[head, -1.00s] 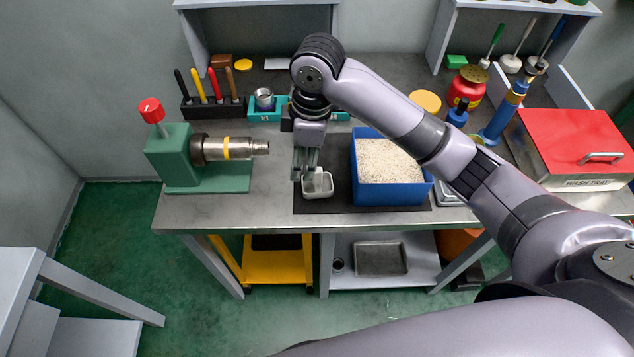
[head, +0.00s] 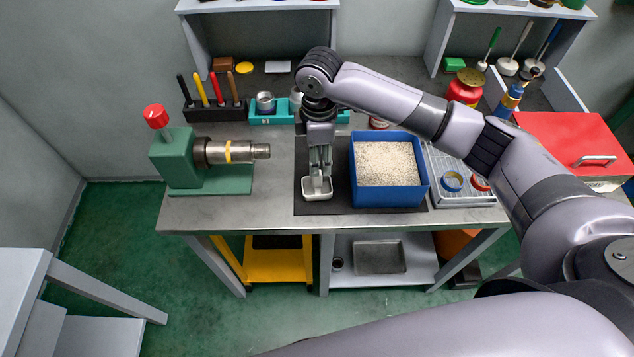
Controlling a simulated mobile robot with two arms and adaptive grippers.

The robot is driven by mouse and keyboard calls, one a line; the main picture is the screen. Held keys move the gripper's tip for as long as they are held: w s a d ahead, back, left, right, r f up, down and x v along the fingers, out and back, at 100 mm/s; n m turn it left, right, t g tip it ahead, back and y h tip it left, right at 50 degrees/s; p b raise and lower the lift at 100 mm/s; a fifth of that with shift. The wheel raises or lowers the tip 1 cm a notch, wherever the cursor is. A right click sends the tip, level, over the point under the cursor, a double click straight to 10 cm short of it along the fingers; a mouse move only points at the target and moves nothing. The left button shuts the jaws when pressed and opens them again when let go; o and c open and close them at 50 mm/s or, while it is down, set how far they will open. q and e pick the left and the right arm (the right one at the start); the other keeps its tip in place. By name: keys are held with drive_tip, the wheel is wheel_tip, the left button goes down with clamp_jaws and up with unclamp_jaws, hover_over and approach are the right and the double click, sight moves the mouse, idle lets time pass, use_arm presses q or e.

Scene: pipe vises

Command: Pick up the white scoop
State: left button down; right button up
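The white scoop (head: 317,194) is a small squarish cup near the front edge of the dark mat, left of the blue bin. My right gripper (head: 319,178) points down right at the scoop, and its fingers hide the scoop's far side. The fingers look close together, but I cannot tell whether they are shut on the scoop or only beside it. The scoop appears to rest on the dark mat (head: 340,199). My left gripper is out of view.
A blue bin (head: 388,197) of pale grains stands just right of the scoop. A green vise (head: 176,160) with a metal pipe is at left. A grey rack (head: 462,198) with coloured rings and a red-lidded box (head: 560,140) are at right. Bare table lies between vise and mat.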

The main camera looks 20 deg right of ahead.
sight(320, 172)
drive_tip(key=shift+f, duration=0.65)
drive_tip(key=shift+f+p, duration=0.3)
drive_tip(key=f, duration=0.2)
drive_tip(key=f+p, duration=0.1)
drive_tip(key=shift+s+d+f, duration=0.15)
drive_tip(key=shift+d+f, duration=0.05)
drive_tip(key=shift+f, duration=0.15)
drive_tip(key=shift+f+p, duration=0.3)
drive_tip(key=shift+f, duration=0.2)
drive_tip(key=shift+c, duration=0.6)
clamp_jaws()
